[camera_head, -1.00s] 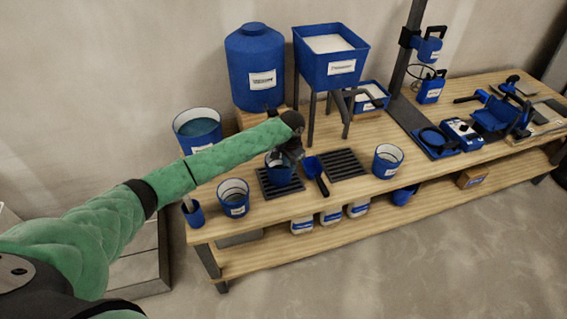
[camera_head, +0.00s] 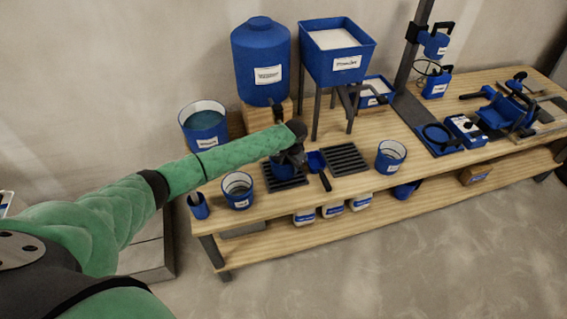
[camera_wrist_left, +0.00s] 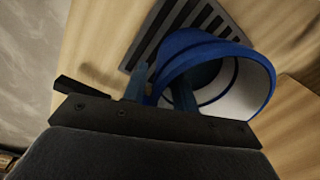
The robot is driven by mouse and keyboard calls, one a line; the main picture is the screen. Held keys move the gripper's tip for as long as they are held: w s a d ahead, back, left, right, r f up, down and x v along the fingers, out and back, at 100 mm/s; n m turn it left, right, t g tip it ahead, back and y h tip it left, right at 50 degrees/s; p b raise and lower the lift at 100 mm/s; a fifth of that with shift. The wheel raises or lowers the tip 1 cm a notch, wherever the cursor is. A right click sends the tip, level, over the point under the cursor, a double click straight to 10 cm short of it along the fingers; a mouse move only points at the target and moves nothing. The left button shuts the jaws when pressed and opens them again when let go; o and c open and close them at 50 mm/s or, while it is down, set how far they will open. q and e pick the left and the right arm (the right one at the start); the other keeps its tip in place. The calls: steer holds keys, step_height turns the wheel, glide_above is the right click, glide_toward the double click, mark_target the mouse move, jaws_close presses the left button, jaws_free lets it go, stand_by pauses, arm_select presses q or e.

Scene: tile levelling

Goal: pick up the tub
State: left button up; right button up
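The fingers are apart, with a gap to the wall visible. In the head view the left gripper (camera_head: 290,160) points down into the tub. My right gripper is out of view.
A blue scoop (camera_head: 318,165) lies just right of the tub, beside a second grate (camera_head: 345,159). Blue buckets stand to the left (camera_head: 238,190) and right (camera_head: 391,157). A hopper (camera_head: 337,55) on legs and a large blue tank (camera_head: 261,60) stand behind.

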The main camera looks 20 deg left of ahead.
arm_select(q)
steer(key=shift+f, duration=0.4)
steer(key=shift+r, duration=0.1)
jaws_close()
